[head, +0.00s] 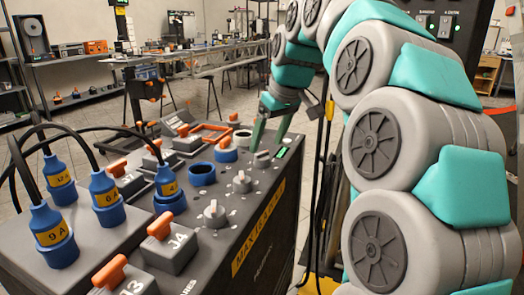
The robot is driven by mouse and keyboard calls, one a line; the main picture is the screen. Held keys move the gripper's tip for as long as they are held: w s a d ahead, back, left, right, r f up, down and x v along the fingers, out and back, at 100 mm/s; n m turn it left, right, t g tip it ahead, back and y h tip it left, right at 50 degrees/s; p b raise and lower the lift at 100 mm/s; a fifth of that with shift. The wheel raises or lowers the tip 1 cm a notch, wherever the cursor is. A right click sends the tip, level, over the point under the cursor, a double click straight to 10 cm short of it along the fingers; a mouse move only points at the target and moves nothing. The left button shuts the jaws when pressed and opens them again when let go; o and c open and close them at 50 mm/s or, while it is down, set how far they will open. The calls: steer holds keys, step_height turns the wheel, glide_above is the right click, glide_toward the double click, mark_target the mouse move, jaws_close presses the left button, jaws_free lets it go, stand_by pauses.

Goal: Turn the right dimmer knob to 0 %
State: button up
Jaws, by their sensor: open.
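Three grey dimmer knobs run along the sloping edge of the dark control box (310,180): a near knob (214,212), a middle knob (241,180) and a far knob (262,158). The near and middle knobs have pale round bases; the far one looks darker. My gripper (267,144) points down with its two teal fingers apart, just above and behind the far knob. It holds nothing that I can see. I cannot tell whether a finger touches the knob. The knob settings are too small to read.
Blue sockets (202,174), blue plugs with black cables (106,198) and orange-handled switches (159,226) crowd the box top left of the knobs. My arm fills the right side.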

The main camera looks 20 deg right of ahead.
mark_target(263, 153)
steer(key=shift+x, duration=2.35)
steer(key=shift+c, duration=0.4)
jaws_close()
